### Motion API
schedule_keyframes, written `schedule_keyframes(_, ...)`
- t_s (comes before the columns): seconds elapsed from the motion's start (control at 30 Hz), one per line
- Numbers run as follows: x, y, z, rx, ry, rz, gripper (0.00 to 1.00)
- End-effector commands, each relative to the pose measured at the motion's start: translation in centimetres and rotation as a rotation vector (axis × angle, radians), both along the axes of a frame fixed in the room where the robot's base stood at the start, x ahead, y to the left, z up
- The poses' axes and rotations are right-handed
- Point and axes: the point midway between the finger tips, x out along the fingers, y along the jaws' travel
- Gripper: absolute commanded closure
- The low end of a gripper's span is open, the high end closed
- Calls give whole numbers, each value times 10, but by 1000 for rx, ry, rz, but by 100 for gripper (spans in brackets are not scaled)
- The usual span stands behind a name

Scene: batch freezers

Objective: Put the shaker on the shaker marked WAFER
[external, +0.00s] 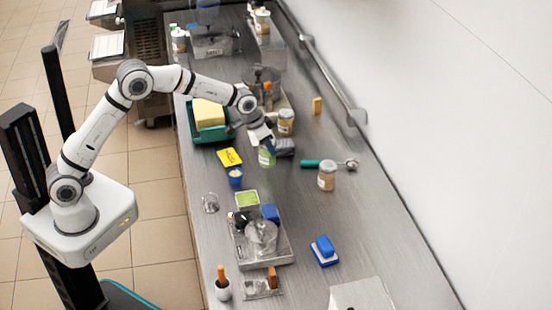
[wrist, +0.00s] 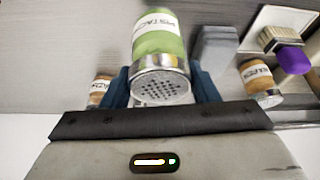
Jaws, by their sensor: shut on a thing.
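My gripper (external: 265,146) is shut on a green shaker (external: 266,158), with one blue finger on each side. In the wrist view the green shaker (wrist: 160,50) has a perforated metal cap toward the camera and a white label starting "PISTA". I cannot tell whether it touches the counter. Two tan shakers with white labels stand apart from it. One (external: 286,122) is just beyond my gripper and the other (external: 327,176) is nearer to the right. In the wrist view, one tan shaker (wrist: 258,78) is at right and another (wrist: 100,90) is at left, partly hidden. Their labels are too blurred to read surely.
A grey block (external: 284,147) lies close beside my gripper. A green-handled scoop (external: 328,164) lies between the tan shakers. The counter's right part is mostly clear.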

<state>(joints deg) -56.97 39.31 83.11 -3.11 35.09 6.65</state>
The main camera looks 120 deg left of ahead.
Motion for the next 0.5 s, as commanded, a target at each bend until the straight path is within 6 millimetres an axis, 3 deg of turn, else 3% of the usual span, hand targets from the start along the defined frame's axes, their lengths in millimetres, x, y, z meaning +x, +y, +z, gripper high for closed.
schedule_keyframes(0.3,0,0,-35,-1,1,0,72)
schedule_keyframes(0.5,0,0,-37,1,0,-1,72)
